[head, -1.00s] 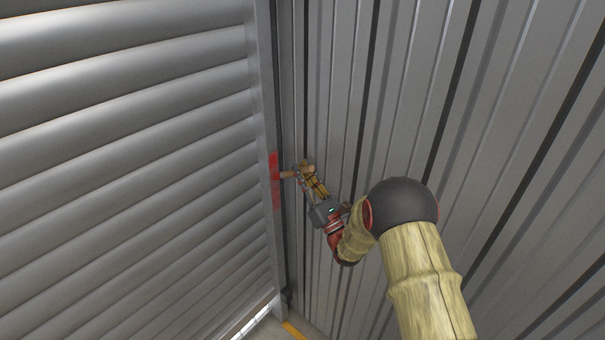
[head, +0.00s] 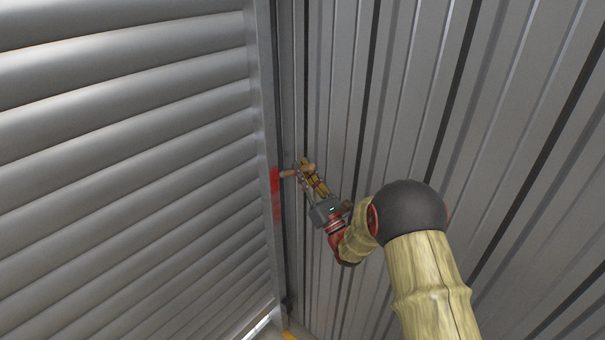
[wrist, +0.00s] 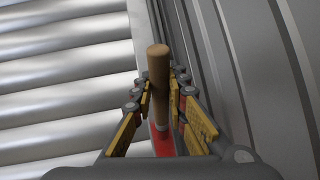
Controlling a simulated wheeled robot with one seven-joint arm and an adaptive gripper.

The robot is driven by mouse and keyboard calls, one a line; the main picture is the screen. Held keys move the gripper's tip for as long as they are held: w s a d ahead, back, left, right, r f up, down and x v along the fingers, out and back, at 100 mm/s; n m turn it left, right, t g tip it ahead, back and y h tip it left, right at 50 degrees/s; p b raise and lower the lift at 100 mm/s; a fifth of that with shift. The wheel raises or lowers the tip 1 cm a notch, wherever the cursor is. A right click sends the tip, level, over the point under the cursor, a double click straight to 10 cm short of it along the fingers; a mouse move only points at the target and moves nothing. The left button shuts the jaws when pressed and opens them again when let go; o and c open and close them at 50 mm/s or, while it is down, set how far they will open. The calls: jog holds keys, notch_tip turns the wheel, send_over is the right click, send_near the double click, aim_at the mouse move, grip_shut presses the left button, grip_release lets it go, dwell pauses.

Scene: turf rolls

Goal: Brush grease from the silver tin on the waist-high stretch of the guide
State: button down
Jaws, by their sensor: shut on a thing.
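My gripper (head: 302,172) is shut on a brush, seen as a light wooden handle (wrist: 158,85) standing between the fingers in the wrist view. In the head view the brush's tan end (head: 287,173) points left at the guide (head: 266,120), the upright metal channel beside the shutter. A red stretch (head: 275,193) marks the guide at the brush's height; red also shows behind the handle in the wrist view (wrist: 161,143). The brush end is close to the red stretch, but I cannot tell whether it touches. The bristles are hidden. The silver tin is not in view.
A ribbed metal roller shutter (head: 130,150) fills the left. A corrugated metal wall (head: 420,100) stands close on the right, behind my arm. A strip of floor with a yellow mark (head: 288,334) shows at the bottom.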

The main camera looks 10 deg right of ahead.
aim_at(308, 165)
jog(key=shift+r+p, duration=1.05)
jog(key=shift+r, duration=1.3)
jog(key=shift+f, duration=0.1)
jog(key=shift+s+d, duration=0.2)
jog(key=shift+s, duration=0.05)
jog(key=shift+s+d, duration=0.75)
jog(key=shift+s, duration=0.35)
jog(key=shift+s+d, duration=0.75)
jog(key=shift+s, duration=0.3)
jog(key=shift+s+d, duration=0.9)
jog(key=shift+s, duration=0.3)
